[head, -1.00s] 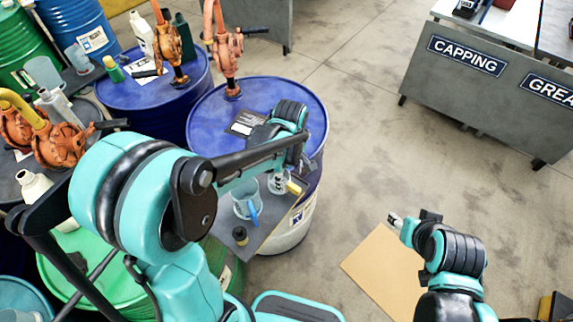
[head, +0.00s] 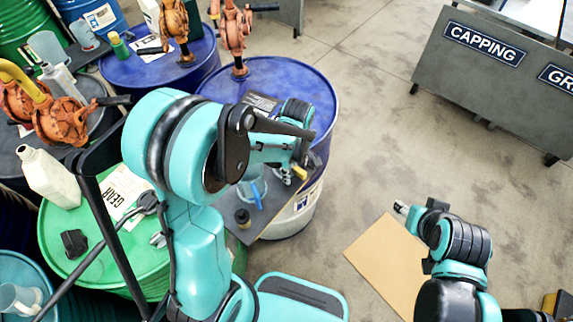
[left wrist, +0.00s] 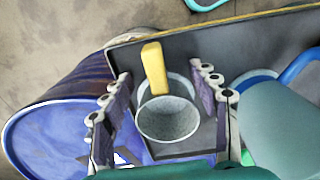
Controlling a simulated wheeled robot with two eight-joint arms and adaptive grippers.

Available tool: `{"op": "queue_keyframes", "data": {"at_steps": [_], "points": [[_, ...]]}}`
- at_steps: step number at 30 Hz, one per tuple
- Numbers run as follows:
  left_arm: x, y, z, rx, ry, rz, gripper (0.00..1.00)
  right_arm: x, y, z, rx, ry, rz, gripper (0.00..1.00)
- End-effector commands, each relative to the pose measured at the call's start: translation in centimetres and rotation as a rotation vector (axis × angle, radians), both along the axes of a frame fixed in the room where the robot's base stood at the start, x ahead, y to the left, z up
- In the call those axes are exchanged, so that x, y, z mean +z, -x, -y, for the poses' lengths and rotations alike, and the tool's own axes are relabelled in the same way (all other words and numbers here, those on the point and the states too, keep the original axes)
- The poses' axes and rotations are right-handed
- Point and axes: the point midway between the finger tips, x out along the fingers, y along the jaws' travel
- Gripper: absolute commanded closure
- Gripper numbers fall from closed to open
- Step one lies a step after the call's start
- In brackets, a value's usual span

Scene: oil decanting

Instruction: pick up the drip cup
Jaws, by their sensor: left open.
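My left gripper (left wrist: 160,78) is open, with one finger on each side of the cup and small gaps showing. In the head view only the cup's yellow handle (head: 300,174) and a bit of its wall show beneath my left forearm, and the left fingers are mostly hidden. My right gripper (head: 402,209) is over the floor at the right, far from the cup; its opening is too small to judge.
A blue-handled jug (head: 252,191) stands close beside the cup, and also shows in the left wrist view (left wrist: 275,118). A small dark container (head: 242,217) is on the shelf's near part. A blue drum (head: 275,80) is behind. Open floor (head: 385,130) lies to the right.

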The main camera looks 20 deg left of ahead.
Motion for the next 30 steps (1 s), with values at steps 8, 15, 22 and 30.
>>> {"op": "queue_keyframes", "data": {"at_steps": [8,15,22,30], "points": [[0.0,0.0,0.0,0.0,0.0,0.0,1.0,0.0,0.0,0.0,0.0,0.0,0.0,0.53],[0.0,0.0,0.0,0.0,0.0,0.0,1.0,0.0,0.0,0.0,0.0,0.0,0.0,0.53],[0.8,0.0,0.0,0.0,0.0,0.0,1.0,0.3,0.0,0.0,0.0,0.0,0.0,0.53],[5.0,0.4,0.9,-0.005,0.0,0.0,1.0,2.0,0.0,0.0,0.0,0.0,0.0,0.53]]}}
